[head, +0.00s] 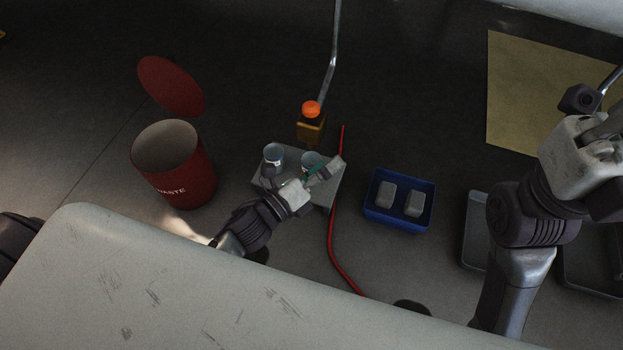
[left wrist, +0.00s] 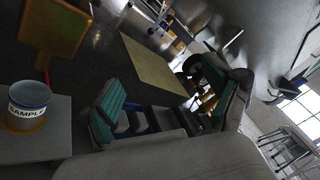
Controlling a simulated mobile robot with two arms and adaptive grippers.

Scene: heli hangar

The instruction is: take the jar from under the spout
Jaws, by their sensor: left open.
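A clear, blue-rimmed jar (head: 311,158) stands on a grey stand (head: 325,195) below the yellow spout body (head: 311,128) with its orange knob. In the left wrist view a jar labelled SAMPLE (left wrist: 27,108) stands on the stand near the yellow spout body (left wrist: 57,28). My right gripper's fingers do not show.
A red waste bin (head: 183,184) with its lid open stands left of the stand. A red hose (head: 331,240) runs along the stand's right side. A blue tray (head: 400,222) with two grey blocks is further right. A pale surface (head: 200,300) fills the foreground.

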